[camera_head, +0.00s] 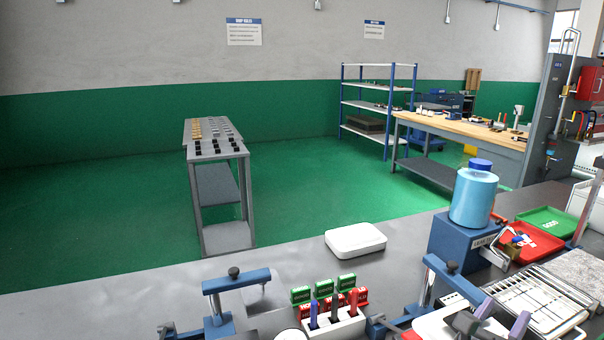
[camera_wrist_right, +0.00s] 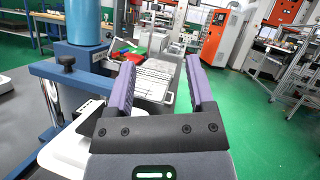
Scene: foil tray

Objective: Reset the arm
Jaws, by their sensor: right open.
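My right gripper (camera_head: 501,317) is at the lower right of the head view, above the right part of the grey worktable (camera_head: 290,265). In the right wrist view the gripper (camera_wrist_right: 160,65) has its two purple fingers wide apart with nothing between them. A white tray-like object (camera_head: 435,325) lies below and left of it, partly hidden by the gripper; it also shows in the right wrist view (camera_wrist_right: 62,155). A slatted metal rack (camera_head: 540,300) is beyond the fingers. My left gripper does not show.
A blue press (camera_head: 462,245) with a light-blue cylinder (camera_head: 473,198), a red tray (camera_head: 535,240) and a green tray (camera_head: 548,220) stand at right. A white box (camera_head: 355,239) is mid-table. A marker holder (camera_head: 333,322) and blue clamp (camera_head: 222,325) are in front. The table's left part is bare.

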